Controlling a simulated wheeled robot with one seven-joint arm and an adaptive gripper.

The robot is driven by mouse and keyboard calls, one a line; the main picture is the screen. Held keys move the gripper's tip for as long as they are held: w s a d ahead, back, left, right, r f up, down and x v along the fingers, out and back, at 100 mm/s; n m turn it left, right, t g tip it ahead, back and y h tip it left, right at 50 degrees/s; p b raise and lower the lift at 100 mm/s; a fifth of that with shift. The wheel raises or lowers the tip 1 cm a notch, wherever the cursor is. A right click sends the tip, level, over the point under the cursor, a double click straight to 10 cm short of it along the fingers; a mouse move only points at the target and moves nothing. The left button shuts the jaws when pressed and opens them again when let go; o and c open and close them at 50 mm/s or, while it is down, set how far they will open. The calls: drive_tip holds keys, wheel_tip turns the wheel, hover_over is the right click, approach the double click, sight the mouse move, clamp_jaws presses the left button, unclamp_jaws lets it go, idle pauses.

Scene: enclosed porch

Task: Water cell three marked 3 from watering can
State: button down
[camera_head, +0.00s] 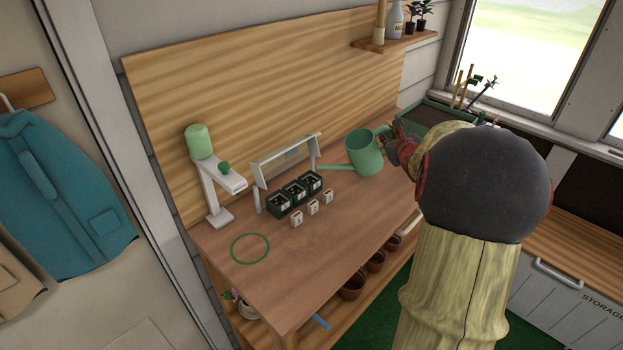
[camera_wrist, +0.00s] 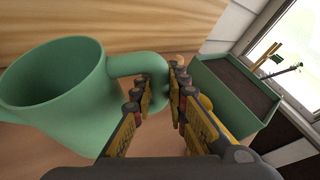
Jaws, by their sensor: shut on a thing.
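A green watering can (camera_head: 362,154) is at the back right of the wooden bench, its long spout pointing left toward the cells. It looks upright; I cannot tell whether its base touches the bench. My gripper (camera_head: 392,147) is shut on its handle at the right side. In the wrist view the can (camera_wrist: 62,85) fills the left, and the fingers of my gripper (camera_wrist: 165,92) close around the handle. Three dark cells (camera_head: 295,194) stand in a row left of the can. Small white numbered markers (camera_head: 312,207) stand in front of them; the digits are too small to read.
A white frame (camera_head: 286,155) stands behind the cells. A white stand with a green tank (camera_head: 199,142) is at the left. A green ring (camera_head: 250,248) marks the bench's front left. A green planter box (camera_wrist: 235,95) is right of my gripper. The bench's front right is clear.

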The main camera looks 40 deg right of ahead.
drive_tip(key=shift+r, duration=0.15)
idle(0.3)
drive_tip(key=shift+a+r, duration=0.15)
drive_tip(key=shift+r, duration=0.45)
drive_tip(key=shift+r+n, duration=0.1)
drive_tip(key=shift+n, duration=0.2)
drive_tip(key=shift+w+a+r+h, duration=0.1)
drive_tip(key=shift+a+r+h, duration=0.1)
drive_tip(key=shift+r+h, duration=0.3)
drive_tip(key=shift+d+f+y+p, duration=0.25)
drive_tip(key=shift+f+p, duration=0.1)
drive_tip(key=shift+f, duration=0.4)
drive_tip(key=shift+d+f+y+p, duration=0.15)
drive_tip(key=shift+f+y+p, duration=0.15)
drive_tip(key=shift+f, duration=0.45)
drive_tip(key=shift+m, duration=0.4)
